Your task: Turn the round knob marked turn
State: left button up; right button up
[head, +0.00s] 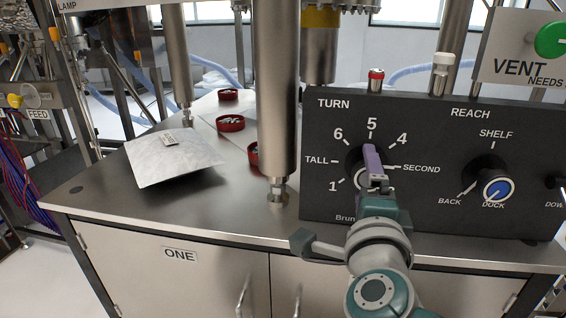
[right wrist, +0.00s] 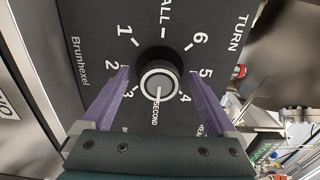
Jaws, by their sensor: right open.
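The round knob (right wrist: 158,82) under the word TURN is dark with a light ring on its face. In the right wrist view its white mark points toward SECOND. In the head view the purple fingers hide most of the knob. My right gripper (right wrist: 158,74) is open, with one finger on each side of the knob and a visible gap to each in the right wrist view. In the head view the right gripper (head: 373,164) reaches the dial from the front. My left gripper is not in view.
The black panel (head: 330,213) also carries a REACH knob (head: 497,190) on the right. A steel column (head: 278,90) stands close to its left. Red-rimmed rings (head: 230,123) and a foil sheet (head: 168,160) lie on the steel bench (head: 100,205). A green VENT button (head: 552,40) is upper right.

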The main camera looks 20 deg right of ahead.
jog(key=shift+s+a, duration=0.1)
jog(key=shift+s+a+p, duration=0.2)
jog(key=shift+s+p, duration=0.1)
jog(key=shift+s, duration=0.05)
jog(key=p+v, duration=0.2)
jog(key=v, duration=0.7)
jog(key=shift+y, duration=0.3)
